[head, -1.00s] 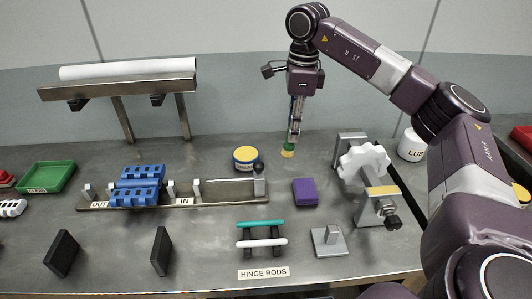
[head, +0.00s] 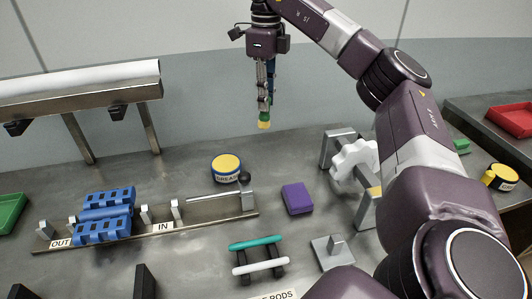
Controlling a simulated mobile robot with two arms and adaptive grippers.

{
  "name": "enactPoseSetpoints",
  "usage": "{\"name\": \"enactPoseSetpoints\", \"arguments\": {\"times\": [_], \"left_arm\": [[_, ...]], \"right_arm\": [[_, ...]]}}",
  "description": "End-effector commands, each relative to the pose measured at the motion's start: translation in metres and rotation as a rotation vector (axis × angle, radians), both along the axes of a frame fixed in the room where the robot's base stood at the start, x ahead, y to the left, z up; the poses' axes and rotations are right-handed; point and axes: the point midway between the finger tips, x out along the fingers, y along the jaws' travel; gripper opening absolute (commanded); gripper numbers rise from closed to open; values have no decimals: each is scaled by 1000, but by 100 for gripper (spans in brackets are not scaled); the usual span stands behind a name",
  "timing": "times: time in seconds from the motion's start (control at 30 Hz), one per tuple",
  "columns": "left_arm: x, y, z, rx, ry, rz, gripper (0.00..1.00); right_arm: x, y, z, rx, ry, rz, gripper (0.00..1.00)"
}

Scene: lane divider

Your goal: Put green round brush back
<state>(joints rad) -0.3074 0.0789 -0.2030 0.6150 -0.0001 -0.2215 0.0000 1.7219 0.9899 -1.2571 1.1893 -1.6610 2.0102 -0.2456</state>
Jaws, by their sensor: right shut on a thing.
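My right gripper (head: 266,106) points down and is shut on the green round brush (head: 264,123). Only the brush's lower end with its yellow tip shows clearly; the fingers hide most of the rest. The brush hangs upright above the back of the bench, clear of its surface, behind and to the right of the grease tin (head: 227,168). My left gripper is not in view.
A rail with a blue hinge piece (head: 106,215) stands at left. A purple block (head: 297,198), hinge rods (head: 257,243) and a clamp with a white knob (head: 354,160) stand nearer. At right are a red tray (head: 512,119) and another tin (head: 503,177).

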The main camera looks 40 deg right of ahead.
Motion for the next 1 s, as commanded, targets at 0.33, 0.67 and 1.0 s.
{"name": "enactPoseSetpoints", "arguments": {"times": [0.33, 0.67, 1.0], "left_arm": [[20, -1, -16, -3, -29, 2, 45], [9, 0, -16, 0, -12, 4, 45], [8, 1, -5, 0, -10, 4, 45]], "right_arm": [[-2, -1, -92, -1, 5, -1, 0], [-1, -1, -130, 0, 2, 0, 0], [0, 0, -163, -1, 0, 1, 0]]}}
